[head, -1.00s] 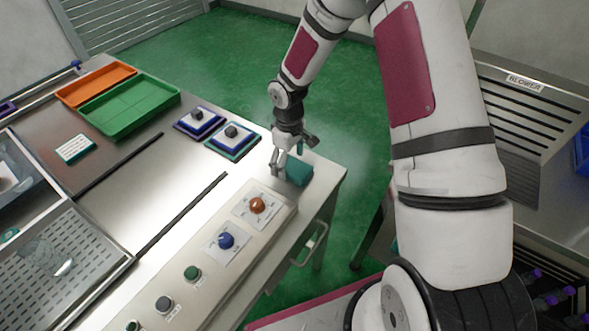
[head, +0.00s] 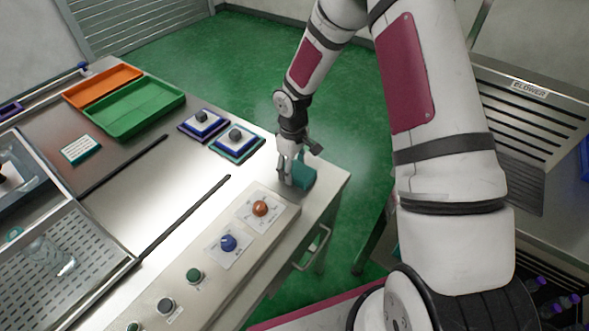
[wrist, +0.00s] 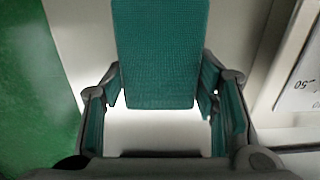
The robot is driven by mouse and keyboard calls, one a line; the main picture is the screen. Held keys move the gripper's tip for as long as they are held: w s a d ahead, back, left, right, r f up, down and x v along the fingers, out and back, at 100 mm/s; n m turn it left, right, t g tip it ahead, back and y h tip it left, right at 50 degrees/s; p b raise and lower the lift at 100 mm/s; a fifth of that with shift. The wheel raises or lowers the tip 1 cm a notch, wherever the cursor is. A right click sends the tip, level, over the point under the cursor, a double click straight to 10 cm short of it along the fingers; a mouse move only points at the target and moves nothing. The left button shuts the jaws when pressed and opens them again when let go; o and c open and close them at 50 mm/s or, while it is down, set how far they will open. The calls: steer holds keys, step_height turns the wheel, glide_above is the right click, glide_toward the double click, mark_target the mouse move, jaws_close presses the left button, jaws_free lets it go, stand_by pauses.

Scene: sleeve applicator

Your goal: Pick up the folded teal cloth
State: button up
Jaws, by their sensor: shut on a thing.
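The folded teal cloth (head: 306,177) is at the far right corner of the metal worktop, partly hidden by my gripper (head: 288,181). In the wrist view the cloth (wrist: 155,52) is a woven teal rectangle between the two fingers. My gripper (wrist: 161,91) is shut on it, with a finger at each side edge of its near part. I cannot tell whether the cloth is touching the worktop or slightly above it.
The control panel with an orange knob (head: 260,208) and a blue knob (head: 228,242) lies just in front. Two blue-and-white blocks with dark knobs (head: 236,135) stand to the left. A green tray (head: 134,108) and an orange tray (head: 103,86) are farther back.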

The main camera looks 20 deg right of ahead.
steer(key=shift+r, duration=0.6)
step_height(320, 180, up, 2)
steer(key=shift+r, duration=0.15)
steer(key=s, duration=0.5)
steer(key=s+r, duration=0.1)
steer(key=s, duration=0.4)
steer(key=s+b, duration=0.1)
steer(key=s, duration=0.5)
steer(key=shift+d+r, duration=0.1)
steer(key=shift+r, duration=0.1)
